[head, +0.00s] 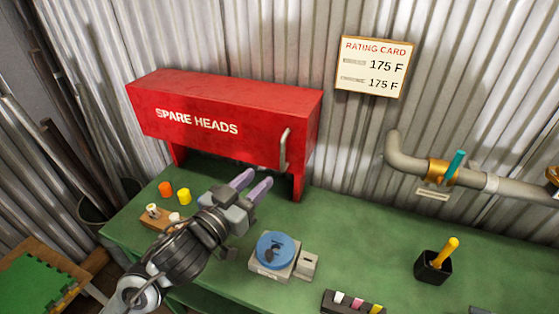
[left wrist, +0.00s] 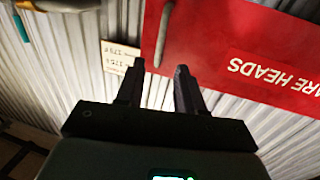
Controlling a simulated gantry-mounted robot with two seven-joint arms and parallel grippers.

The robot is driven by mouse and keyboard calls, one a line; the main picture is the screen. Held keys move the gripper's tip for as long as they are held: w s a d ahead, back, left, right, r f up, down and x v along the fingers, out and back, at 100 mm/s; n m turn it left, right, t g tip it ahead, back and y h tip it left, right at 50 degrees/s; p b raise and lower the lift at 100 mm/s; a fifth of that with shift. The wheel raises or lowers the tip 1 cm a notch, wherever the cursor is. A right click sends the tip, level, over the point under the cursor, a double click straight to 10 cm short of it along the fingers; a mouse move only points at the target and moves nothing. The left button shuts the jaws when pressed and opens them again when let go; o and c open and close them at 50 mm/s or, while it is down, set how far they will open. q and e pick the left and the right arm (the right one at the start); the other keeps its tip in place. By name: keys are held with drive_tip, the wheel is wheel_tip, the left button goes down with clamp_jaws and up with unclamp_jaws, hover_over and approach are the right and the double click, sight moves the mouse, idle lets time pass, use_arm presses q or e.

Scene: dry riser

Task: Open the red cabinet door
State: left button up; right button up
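The red cabinet (head: 200,115), lettered SPARE HEADS, stands on red legs at the back of the green bench. Its front door (head: 215,135) looks closed, with an upright silver handle (head: 284,150) near its right end. My left gripper (head: 259,179) is in front of and below the door, fingers apart and empty, tips pointing toward the handle but not visibly touching it. In the left wrist view the red door (left wrist: 240,45) appears upside down at upper right. The handle (left wrist: 163,36) shows just beyond the fingertips, roughly between them. My right gripper is not in view.
On the green bench (head: 360,230) are orange and yellow caps (head: 175,192), a blue-topped device (head: 275,250), a black pen cup (head: 433,266) and a marker tray (head: 350,303). A pipe (head: 420,165) runs along the wall at right. A rating card (head: 374,67) hangs above.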

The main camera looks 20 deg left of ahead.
sight(281, 157)
use_arm(q)
drive_tip(key=w, duration=0.3)
drive_tip(key=w+d, duration=0.1)
drive_tip(key=w, duration=0.2)
drive_tip(key=w+p, duration=0.1)
drive_tip(key=w, duration=0.2)
drive_tip(key=shift+w+d, duration=0.25)
drive_tip(key=shift+d, duration=0.15)
drive_tip(key=shift+c, duration=0.3)
clamp_jaws()
